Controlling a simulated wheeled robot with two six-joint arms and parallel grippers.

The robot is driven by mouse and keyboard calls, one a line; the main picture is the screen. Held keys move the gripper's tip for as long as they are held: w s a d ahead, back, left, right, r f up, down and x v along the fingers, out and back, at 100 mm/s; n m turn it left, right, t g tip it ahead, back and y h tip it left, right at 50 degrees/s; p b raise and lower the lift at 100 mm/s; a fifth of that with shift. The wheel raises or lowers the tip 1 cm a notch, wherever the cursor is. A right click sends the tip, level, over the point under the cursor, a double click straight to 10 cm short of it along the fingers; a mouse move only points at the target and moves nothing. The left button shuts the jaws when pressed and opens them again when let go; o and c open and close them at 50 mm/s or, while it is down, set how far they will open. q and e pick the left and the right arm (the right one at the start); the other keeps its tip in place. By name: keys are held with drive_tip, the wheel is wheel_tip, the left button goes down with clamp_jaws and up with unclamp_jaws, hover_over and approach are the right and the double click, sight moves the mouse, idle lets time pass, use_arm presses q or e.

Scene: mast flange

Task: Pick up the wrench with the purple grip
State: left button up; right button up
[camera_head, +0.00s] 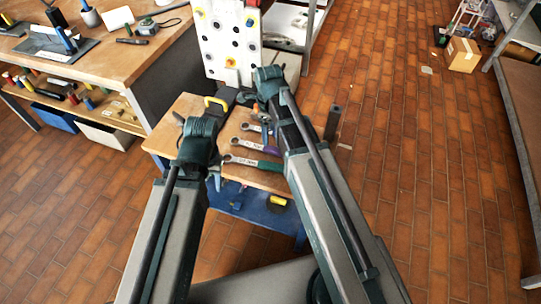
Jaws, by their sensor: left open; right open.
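The wrench with the purple grip (269,150) lies on the small wooden-topped table (185,107), its pale ring end to the left. It is the middle one of three wrenches. A green-gripped wrench (266,165) lies nearer and a blue-gripped wrench (252,127) lies further back. My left gripper (214,172) is at the left of the wrenches, mostly hidden by its own wrist. My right gripper (265,112) is over the back right of the table, partly hidden by its arm. Both are open and empty. The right arm covers the table's right side.
A yellow-handled dark object (217,102) is at the table's back. A white panel (228,45) stands behind it. A workbench (100,60) with tools is at the left. A dark upright post (332,122) stands right of the table. The brick floor at the right is largely clear.

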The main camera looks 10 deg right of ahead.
sight(270, 148)
use_arm(q)
drive_tip(key=shift+f+b, duration=0.85)
drive_tip(key=shift+f, duration=0.55)
use_arm(e)
drive_tip(key=shift+f, duration=1.45)
drive_tip(key=f+b, duration=0.5)
drive_tip(key=shift+d+f, duration=0.15)
drive_tip(key=shift+d, duration=0.15)
use_arm(q)
wheel_tip(270, 148, down, 5)
drive_tip(key=shift+f, duration=0.1)
use_arm(e)
drive_tip(key=shift+c, duration=0.3)
clamp_jaws()
